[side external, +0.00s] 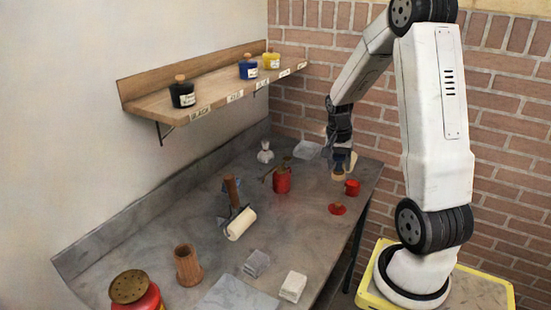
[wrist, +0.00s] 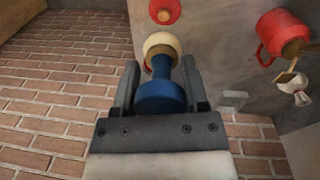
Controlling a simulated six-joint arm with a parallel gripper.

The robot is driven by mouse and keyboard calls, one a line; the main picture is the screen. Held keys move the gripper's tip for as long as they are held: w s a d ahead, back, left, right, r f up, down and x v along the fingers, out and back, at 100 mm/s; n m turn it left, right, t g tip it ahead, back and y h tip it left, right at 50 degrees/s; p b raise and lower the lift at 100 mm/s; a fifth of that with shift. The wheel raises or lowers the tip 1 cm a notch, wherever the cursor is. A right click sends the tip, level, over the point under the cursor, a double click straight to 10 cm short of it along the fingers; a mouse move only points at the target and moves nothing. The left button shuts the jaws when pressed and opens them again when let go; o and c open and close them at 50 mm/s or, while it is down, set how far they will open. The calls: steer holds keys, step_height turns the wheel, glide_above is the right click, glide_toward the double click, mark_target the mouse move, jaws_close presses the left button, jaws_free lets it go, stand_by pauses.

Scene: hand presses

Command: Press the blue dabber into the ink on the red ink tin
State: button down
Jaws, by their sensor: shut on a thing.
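My gripper (side external: 341,152) is shut on the blue dabber. In the wrist view, my gripper (wrist: 157,88) has a finger on each side of the dabber's blue body (wrist: 160,97), and its round cream pad (wrist: 160,43) points away from me. In the side view the cream pad (side external: 339,177) hangs above the table, apart from it. The flat red ink tin (side external: 337,209) lies on the table below and nearer the camera. A red round thing (wrist: 165,10) shows beyond the pad in the wrist view; I cannot tell surely whether it is this tin.
A small red pot (side external: 352,188) stands close by the tin. A roller (side external: 240,223), wooden cup (side external: 187,265) and pale blocks (side external: 292,286) stand further forward. The shelf (side external: 215,93) holds ink jars.

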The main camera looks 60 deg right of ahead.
steer(key=s+d+f, duration=0.1)
steer(key=d, duration=1.1)
steer(key=shift+s+d+f+g, duration=0.2)
steer(key=shift+s+f+g, duration=0.05)
steer(key=shift+f+g, duration=0.15)
steer(key=shift+f, duration=0.1)
steer(key=shift+f, duration=2.9)
steer(key=shift+f, duration=0.75)
steer(key=shift+r, duration=0.1)
step_height(320, 180, up, 7)
stand_by(0.7)
steer(key=shift+w+a, duration=0.1)
